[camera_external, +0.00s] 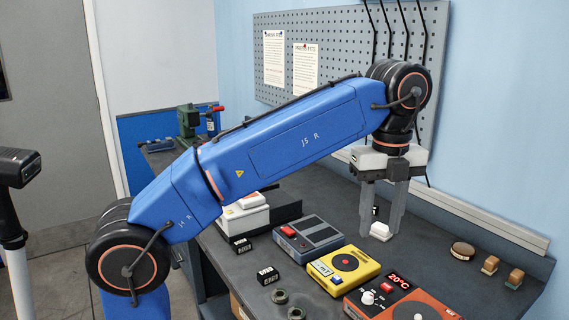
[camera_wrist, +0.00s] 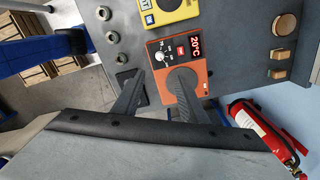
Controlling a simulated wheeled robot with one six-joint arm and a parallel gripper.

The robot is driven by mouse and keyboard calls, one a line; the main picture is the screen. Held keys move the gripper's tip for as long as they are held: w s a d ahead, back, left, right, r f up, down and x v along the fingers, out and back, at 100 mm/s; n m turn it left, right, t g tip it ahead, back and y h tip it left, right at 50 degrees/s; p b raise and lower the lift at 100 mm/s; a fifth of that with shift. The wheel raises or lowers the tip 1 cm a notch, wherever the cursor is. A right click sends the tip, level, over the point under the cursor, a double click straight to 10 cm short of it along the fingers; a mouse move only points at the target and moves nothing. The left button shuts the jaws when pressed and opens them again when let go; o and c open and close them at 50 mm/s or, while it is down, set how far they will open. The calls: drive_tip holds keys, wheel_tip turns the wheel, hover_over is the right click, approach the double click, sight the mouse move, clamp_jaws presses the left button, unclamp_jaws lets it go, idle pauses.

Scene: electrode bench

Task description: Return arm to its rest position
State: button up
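My arm is blue and reaches over the dark workbench, bent at the elbow. My gripper (camera_external: 382,232) hangs pointing down above the bench's back part, with its two grey fingers apart. In the wrist view my gripper (camera_wrist: 158,78) also shows spread fingers with nothing held between them. A small white object (camera_external: 380,230) shows between and behind the fingertips in the outside view; I see no grip on it. The orange device with a 20°C display (camera_wrist: 197,45) lies beyond the fingers in the wrist view.
A grey device (camera_external: 312,237), a yellow device (camera_external: 343,268) and the orange device (camera_external: 432,305) stand along the bench front. Round and small brown pieces (camera_external: 490,265) lie at right. A pegboard (camera_external: 340,60) is on the wall behind. A red fire extinguisher (camera_wrist: 262,130) shows in the wrist view.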

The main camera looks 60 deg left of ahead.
drive_tip(key=s+a+f+n+t+y, duration=0.1)
drive_tip(key=s+a+f+n, duration=0.65)
drive_tip(key=s+n, duration=0.25)
drive_tip(key=s+a+f+n+t, duration=0.1)
drive_tip(key=s+a+f+n, duration=0.5)
drive_tip(key=s+f+n, duration=0.3)
drive_tip(key=s+f+n+t, duration=0.1)
drive_tip(key=s+f, duration=0.1)
drive_tip(key=f, duration=0.8)
drive_tip(key=s+f+n+t+h, duration=0.1)
drive_tip(key=s+f+n, duration=0.1)
drive_tip(key=f, duration=0.9)
drive_tip(key=shift+s+f+n+t, duration=0.3)
drive_tip(key=shift+s+t, duration=0.1)
drive_tip(key=shift+s, duration=0.35)
